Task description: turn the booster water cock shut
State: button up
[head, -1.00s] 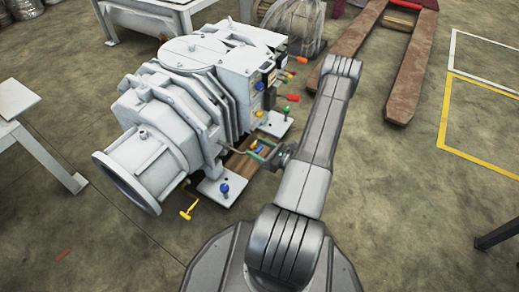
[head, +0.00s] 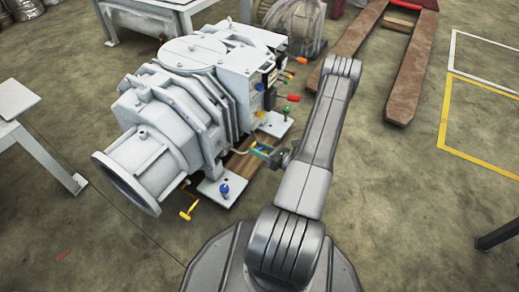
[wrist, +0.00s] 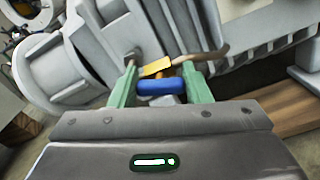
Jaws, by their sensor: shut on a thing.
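A cock with a blue handle (wrist: 160,86) and a small yellow part (wrist: 157,68) behind it sits on a thin pipe (wrist: 205,55) beside the pale grey vacuum pump (head: 150,110). My gripper (wrist: 160,76) has its two green fingers on either side of the blue handle and is shut on it. In the head view my gripper (head: 262,150) is low at the pump's near right side, just above a wooden plank. There the fingers mostly hide the cock. I see no label naming it.
Red, yellow, green and orange handles stick out nearby, including a red one (head: 293,98). A blue knob (head: 224,188) and a green knob (head: 286,113) stand on foot plates. A yellow T-handle (head: 188,211) is low in front.

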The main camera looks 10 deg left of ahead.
jog(key=m, duration=0.7)
jog(key=shift+w+f, duration=0.1)
jog(key=m, duration=0.6)
jog(key=shift+d+f+m, duration=0.1)
jog(key=shift+f+m, duration=0.05)
jog(key=shift+m, duration=0.15)
dwell(0.3)
jog(key=o, duration=1)
jog(key=shift+d+p, duration=0.1)
jog(key=shift+p, duration=0.2)
jog(key=p+v, duration=0.3)
jog(key=v, duration=1)
jog(key=shift+d, duration=0.3)
jog(key=shift+a, duration=0.1)
